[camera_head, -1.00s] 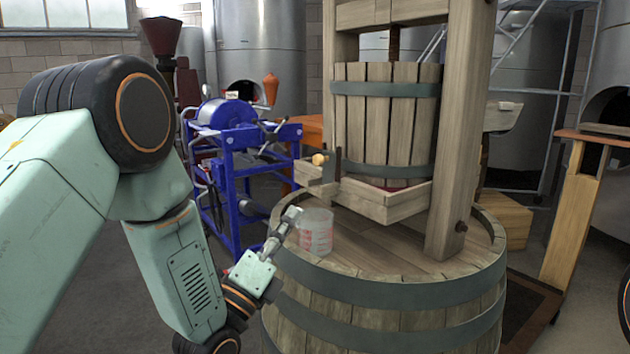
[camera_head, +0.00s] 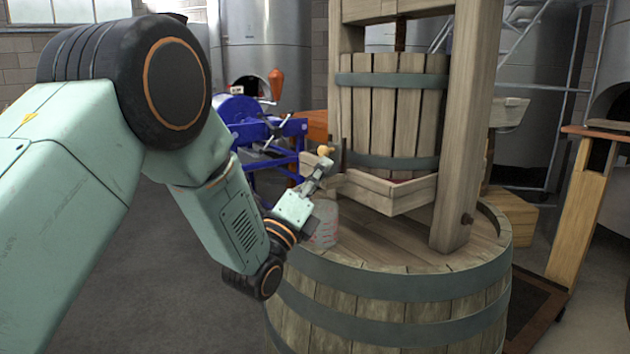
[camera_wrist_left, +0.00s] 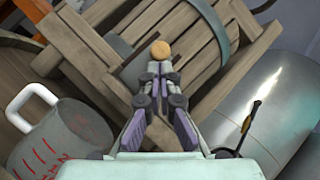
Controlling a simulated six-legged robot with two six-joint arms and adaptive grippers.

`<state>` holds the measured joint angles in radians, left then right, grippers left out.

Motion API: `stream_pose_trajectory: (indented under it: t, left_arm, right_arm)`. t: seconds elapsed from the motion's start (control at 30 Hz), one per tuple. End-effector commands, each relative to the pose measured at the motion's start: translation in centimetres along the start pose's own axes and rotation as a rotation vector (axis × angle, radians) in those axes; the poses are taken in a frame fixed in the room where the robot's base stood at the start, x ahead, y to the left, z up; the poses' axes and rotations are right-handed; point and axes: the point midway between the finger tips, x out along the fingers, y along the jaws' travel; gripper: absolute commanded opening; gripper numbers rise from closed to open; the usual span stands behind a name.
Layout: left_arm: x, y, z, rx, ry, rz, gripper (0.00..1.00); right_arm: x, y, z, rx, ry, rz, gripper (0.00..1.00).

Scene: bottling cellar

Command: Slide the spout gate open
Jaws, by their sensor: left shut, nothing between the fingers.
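The spout gate shows by its round wooden knob (camera_head: 325,150) at the left corner of the press's wooden tray (camera_head: 385,190). In the left wrist view the knob (camera_wrist_left: 160,49) lies just beyond my fingertips, in line with them. My left gripper (camera_head: 325,164) is shut and empty, its tips close below the knob. I cannot tell whether the tips touch it. The gate's plate is mostly hidden behind the gripper and knob in the left wrist view. My right gripper is not in view.
A clear measuring jug (camera_head: 326,228) with red marks stands on the barrel top (camera_head: 400,245) just below my left gripper; its white handle (camera_wrist_left: 30,100) shows in the left wrist view. The press post (camera_head: 465,130) rises on the right. A blue machine (camera_head: 270,135) stands behind.

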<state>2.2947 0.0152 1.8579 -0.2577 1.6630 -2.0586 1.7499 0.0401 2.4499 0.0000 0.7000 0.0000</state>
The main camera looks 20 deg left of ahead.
Motion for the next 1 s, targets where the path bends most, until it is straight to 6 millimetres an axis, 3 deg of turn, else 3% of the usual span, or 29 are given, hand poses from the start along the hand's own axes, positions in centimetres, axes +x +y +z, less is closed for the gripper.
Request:
stream_pose_trajectory:
  t: [0.33, 0.63, 1.0]
  left_arm:
    - [0.2, -0.3, 0.2, 0.0, 0.0, -0.001, 0.0]
    - [1.8, -2.7, 1.8, 0.001, 0.0, -0.001, 0.0]
    - [1.8, -2.6, 1.8, 0.001, 0.001, 0.0, 0.0]
  right_arm:
    - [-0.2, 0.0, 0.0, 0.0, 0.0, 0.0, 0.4]
    - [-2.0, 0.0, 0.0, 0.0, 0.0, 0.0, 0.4]
    - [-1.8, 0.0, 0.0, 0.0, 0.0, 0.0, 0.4]
